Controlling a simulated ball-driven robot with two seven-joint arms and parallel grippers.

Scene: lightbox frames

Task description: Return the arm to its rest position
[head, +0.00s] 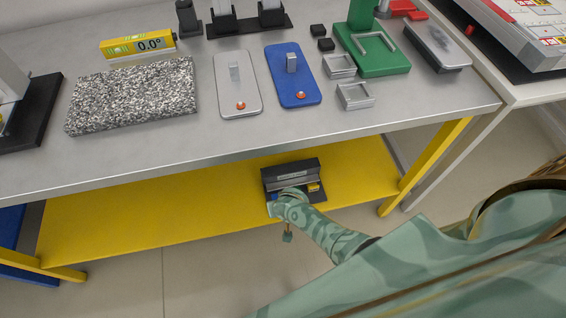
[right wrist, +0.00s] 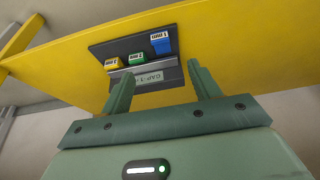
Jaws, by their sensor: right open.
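My right arm reaches from the lower right in the head view toward the yellow lower shelf. My right gripper (head: 275,202) is at the front of a dark holder (head: 290,170) on that shelf. In the right wrist view the two green fingers of the right gripper (right wrist: 163,85) stand apart with nothing between them. Beyond them is the same dark holder (right wrist: 105,50), with a yellow block (right wrist: 114,64), a green block (right wrist: 137,58) and a blue block (right wrist: 160,42). My left gripper is in neither view.
The grey bench top (head: 300,125) is above the yellow shelf (head: 150,215). On it are a granite slab (head: 135,95), a yellow level (head: 138,46), a white plate (head: 237,90), a blue plate (head: 292,85) and a green stand (head: 375,60). A yellow leg (head: 430,160) stands right.

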